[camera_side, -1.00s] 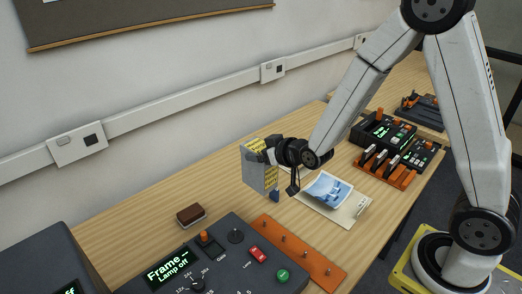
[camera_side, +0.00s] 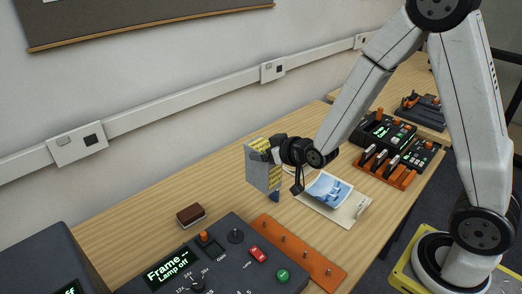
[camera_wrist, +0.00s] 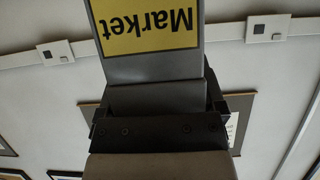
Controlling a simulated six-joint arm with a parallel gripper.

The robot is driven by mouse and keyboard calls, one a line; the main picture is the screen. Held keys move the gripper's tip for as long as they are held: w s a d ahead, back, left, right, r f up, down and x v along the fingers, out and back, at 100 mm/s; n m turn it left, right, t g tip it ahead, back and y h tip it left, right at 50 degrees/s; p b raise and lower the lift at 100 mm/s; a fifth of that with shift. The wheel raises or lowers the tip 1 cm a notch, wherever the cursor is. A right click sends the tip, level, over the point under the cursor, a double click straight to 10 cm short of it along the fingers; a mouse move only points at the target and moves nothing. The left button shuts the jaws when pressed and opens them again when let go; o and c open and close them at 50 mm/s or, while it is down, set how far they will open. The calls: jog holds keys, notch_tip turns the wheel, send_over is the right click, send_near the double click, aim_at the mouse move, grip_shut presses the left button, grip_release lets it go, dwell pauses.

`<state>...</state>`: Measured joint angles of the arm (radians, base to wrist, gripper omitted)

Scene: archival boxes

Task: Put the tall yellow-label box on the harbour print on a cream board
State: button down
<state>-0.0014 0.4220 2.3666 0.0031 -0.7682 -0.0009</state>
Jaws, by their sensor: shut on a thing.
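The tall grey box with a yellow label (camera_side: 261,170) is held by my gripper (camera_side: 274,157) to the left of the print. In the wrist view the box (camera_wrist: 150,68) shows its yellow label reading "Market", upside down in that picture. My gripper is shut on the box; in the wrist view its dark jaw parts (camera_wrist: 160,125) sit against the box's end. I cannot tell for sure whether the box's lower end touches the table. The harbour print (camera_side: 327,187), blue and white, lies on a cream board (camera_side: 350,210) to the right of the box, with no box on it.
A dark control panel (camera_side: 215,262) reading "Frame, Lamp off" stands at the front, beside an orange strip with pegs (camera_side: 300,253). A brown brush-like block (camera_side: 190,214) lies left. Orange-and-black devices (camera_side: 392,150) stand behind the board.

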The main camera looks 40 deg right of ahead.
jog(key=s+d+f, duration=0.2)
jog(key=s+d, duration=0.4)
jog(key=d, duration=0.4)
jog(key=s+d+f, duration=0.2)
jog(key=s+d, duration=0.4)
jog(key=d, duration=0.5)
jog(key=shift+f, duration=0.2)
jog(key=shift+f, duration=1.9)
jog(key=shift+f, duration=2)
jog(key=shift+f, duration=0.1)
